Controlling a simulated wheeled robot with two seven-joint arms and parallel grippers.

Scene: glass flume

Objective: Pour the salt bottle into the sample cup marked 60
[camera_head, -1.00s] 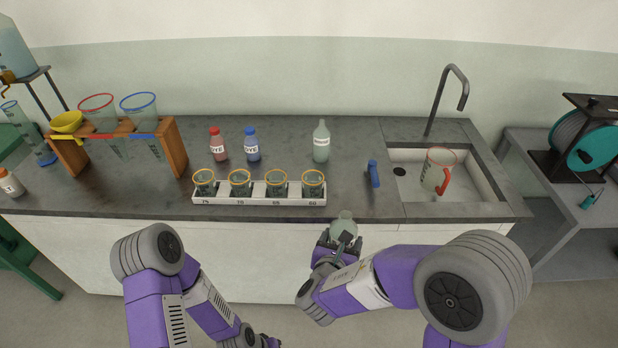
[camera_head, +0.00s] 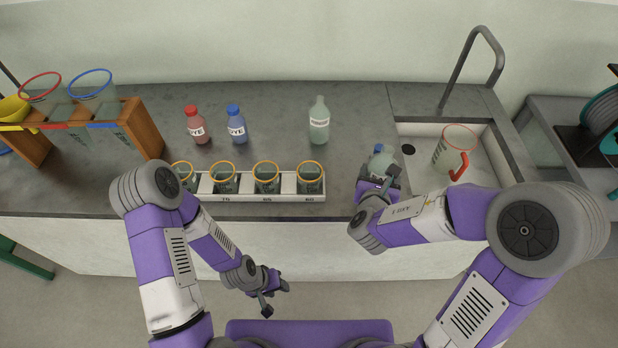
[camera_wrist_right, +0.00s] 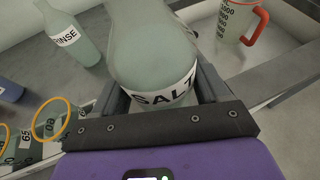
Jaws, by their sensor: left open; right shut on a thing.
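The salt bottle (camera_head: 382,162), pale green and labelled SALT in the right wrist view (camera_wrist_right: 150,45), is held roughly upright. My right gripper (camera_head: 378,186) is shut on it over the counter, between the cup rack and the sink. The sample cup marked 60 (camera_head: 310,178) has an orange rim and stands at the rack's right end, left of the bottle. It also shows at the left of the right wrist view (camera_wrist_right: 52,121). My left gripper (camera_head: 275,297) is open and empty, low in front of the counter.
The white rack (camera_head: 262,197) holds other orange-rimmed cups. Behind it stand a red dye bottle (camera_head: 197,126), a blue dye bottle (camera_head: 236,125) and a rinse bottle (camera_head: 319,122). A red-handled jug (camera_head: 452,150) stands in the sink at right. A wooden stand (camera_head: 140,128) is at left.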

